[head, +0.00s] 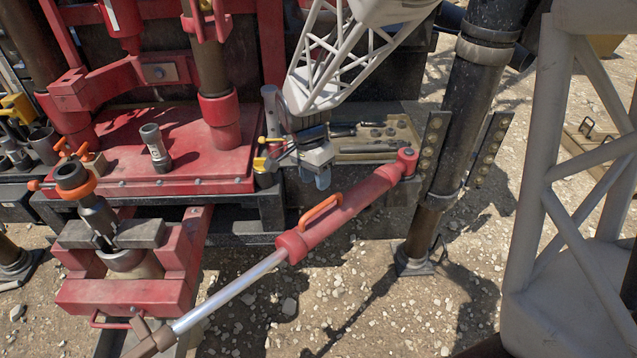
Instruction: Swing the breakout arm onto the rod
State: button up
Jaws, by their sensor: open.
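The breakout arm (340,213) is a red cylinder with an orange handle (321,212) and a silver shaft (230,290). Its upper right end sits at a red pivot by the dark post. Its shaft runs to the lower left, to a brown end piece (150,339) cut off by the picture's bottom edge. The rod (97,215) stands upright in a red clamp frame at left, with an orange collar near its top. The brown end is in front of the frame, apart from the rod. My gripper (319,174) is open, above and behind the orange handle, with its fingertips partly hidden.
A red deck (190,178) with a short grey fitting (155,148) lies behind the rod. A tool tray (375,150) lies just right of my gripper. A dark post (465,110) stands beside the pivot. Gravel ground (330,290) is open below the breakout arm.

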dwell(0.3)
jog(key=shift+s+d+f, duration=0.2)
jog(key=shift+f, duration=1.05)
jog(key=shift+s+d+f, duration=0.15)
jog(key=shift+f, duration=1.15)
jog(key=shift+s+d+f, duration=0.2)
jog(key=shift+f, duration=1.05)
jog(key=shift+c, duration=0.4)
grip_shut()
